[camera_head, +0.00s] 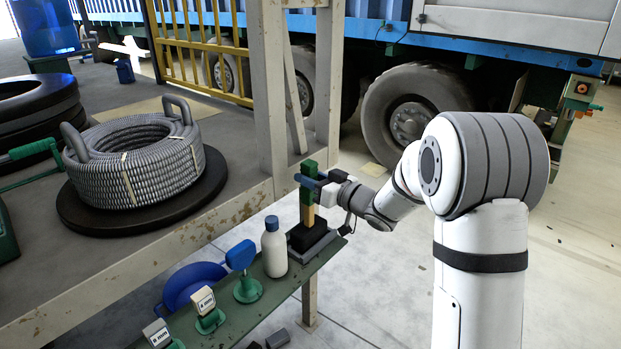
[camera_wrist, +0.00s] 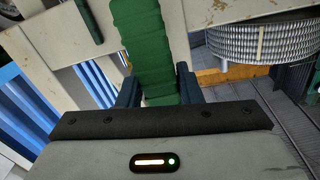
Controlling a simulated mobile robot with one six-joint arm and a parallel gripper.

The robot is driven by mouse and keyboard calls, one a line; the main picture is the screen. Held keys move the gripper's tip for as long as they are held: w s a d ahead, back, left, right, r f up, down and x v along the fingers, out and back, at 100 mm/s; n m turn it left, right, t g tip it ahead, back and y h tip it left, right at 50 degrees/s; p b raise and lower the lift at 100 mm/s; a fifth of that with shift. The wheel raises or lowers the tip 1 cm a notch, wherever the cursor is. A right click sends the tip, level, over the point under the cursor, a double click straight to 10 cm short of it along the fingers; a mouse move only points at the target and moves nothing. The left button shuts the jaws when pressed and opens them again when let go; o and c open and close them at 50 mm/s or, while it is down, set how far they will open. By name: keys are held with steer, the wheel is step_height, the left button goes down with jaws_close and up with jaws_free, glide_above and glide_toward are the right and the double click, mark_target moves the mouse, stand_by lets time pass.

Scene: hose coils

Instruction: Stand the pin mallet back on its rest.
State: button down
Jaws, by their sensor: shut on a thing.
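The pin mallet has a green grip (camera_head: 307,194), a short pale wooden shaft (camera_head: 308,216) and a black block-like head (camera_head: 308,237) at the bottom. It is upright over a grey base plate (camera_head: 326,245) on the narrow green shelf, which looks like the rest. I cannot tell whether the head touches the plate. My gripper (camera_head: 310,181) comes in from the right and is shut on the green grip, near its top. In the wrist view the ribbed green grip (camera_wrist: 145,50) lies between my gripper's blue fingers (camera_wrist: 157,86); the head is hidden there.
A white bottle (camera_head: 274,250) stands close left of the mallet on the green shelf (camera_head: 290,290). A blue paddle-like piece on a green base (camera_head: 246,275) and labelled blocks (camera_head: 205,308) stand further left. A grey hose coil (camera_head: 135,165) lies on the bench; a post (camera_head: 268,95) rises behind.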

steer(key=shift+a+f+b, duration=0.1)
steer(key=shift+f+b, duration=0.1)
steer(key=shift+b, duration=0.15)
stand_by(0.9)
steer(key=c, duration=1.2)
jaws_free()
steer(key=shift+c, duration=0.2)
steer(key=o, duration=0.3)
steer(key=shift+s+f, duration=0.1)
steer(key=shift+f, duration=0.1)
steer(key=shift+r, duration=0.1)
steer(key=v, duration=0.8)
steer(key=v, duration=0.8)
steer(key=shift+b, duration=0.4)
